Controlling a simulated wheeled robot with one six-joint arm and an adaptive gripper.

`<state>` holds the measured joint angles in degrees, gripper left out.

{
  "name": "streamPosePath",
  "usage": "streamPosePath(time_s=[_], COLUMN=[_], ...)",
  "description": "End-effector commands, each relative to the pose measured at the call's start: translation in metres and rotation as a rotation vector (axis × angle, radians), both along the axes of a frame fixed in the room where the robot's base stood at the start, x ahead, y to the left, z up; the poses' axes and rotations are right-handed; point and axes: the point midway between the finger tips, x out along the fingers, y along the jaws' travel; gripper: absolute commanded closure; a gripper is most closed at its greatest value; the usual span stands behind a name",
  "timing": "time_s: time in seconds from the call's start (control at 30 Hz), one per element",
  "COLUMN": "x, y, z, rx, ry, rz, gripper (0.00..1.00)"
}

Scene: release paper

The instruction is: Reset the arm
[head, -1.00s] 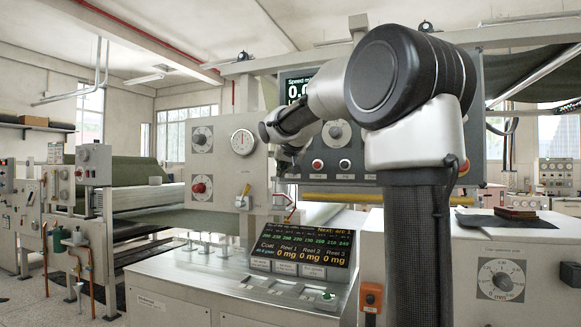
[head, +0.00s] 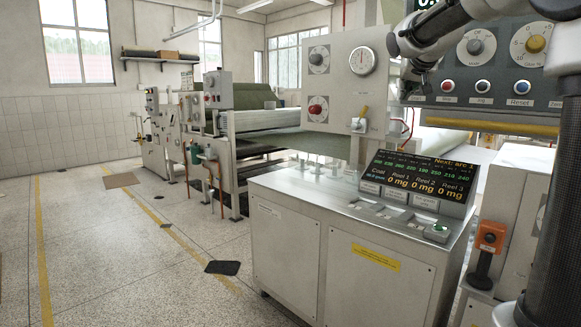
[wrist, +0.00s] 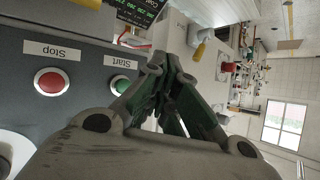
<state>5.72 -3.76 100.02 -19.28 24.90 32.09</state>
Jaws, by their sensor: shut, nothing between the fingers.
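My gripper (wrist: 168,75) is shut and empty in the wrist view, with its dark green fingers drawn together. My arm (head: 450,35) reaches in from the right edge of the head view, in front of the grey control panel (head: 505,98). The gripper end is small and dark there, so its fingers are hard to make out. A red stop button (wrist: 51,82) and a green start button (wrist: 121,84) sit left of the gripper in the wrist view, apart from it.
A steel console (head: 300,192) with a sloped display (head: 420,178) stands in front. An orange switch box (head: 489,238) is at lower right. A roller machine (head: 215,120) stands further back. The speckled floor (head: 110,250) at left is mostly open, with yellow lines and dark patches.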

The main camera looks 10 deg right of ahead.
Motion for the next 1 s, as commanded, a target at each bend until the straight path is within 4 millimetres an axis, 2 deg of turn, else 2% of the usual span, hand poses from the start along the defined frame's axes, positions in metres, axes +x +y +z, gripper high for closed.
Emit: streamPosePath(time_s=[0.07, 0.1, 0.17, 0.2, 0.27, 0.3, 0.37, 0.4, 0.47, 0.5, 0.6, 0.67, 0.73, 1.0], x=[-0.011, -0.019, -0.043, -0.066, -0.108, -0.136, -0.180, -0.210, -0.254, -0.283, -0.344, -0.366, -0.380, -0.384], y=[-0.001, -0.001, 0.002, 0.005, 0.014, 0.021, 0.032, 0.040, 0.051, 0.059, 0.076, 0.082, 0.085, 0.089], z=[-0.028, -0.051, -0.085, -0.108, -0.138, -0.155, -0.180, -0.195, -0.216, -0.229, -0.257, -0.267, -0.270, -0.260], rx=[-0.034, -0.045, -0.059, -0.064, -0.069, -0.069, -0.065, -0.059, -0.049, -0.040, -0.016, -0.005, -0.005, -0.024], ry=[0.096, 0.159, 0.264, 0.340, 0.443, 0.503, 0.587, 0.636, 0.698, 0.731, 0.778, 0.775, 0.751, 0.690], rz=[0.019, 0.032, 0.056, 0.079, 0.120, 0.148, 0.195, 0.225, 0.270, 0.299, 0.351, 0.363, 0.371, 0.383], gripper=[1.00, 1.00, 1.00, 1.00, 1.00, 1.00, 1.00, 1.00, 1.00, 1.00, 1.00, 1.00, 1.00, 1.00])
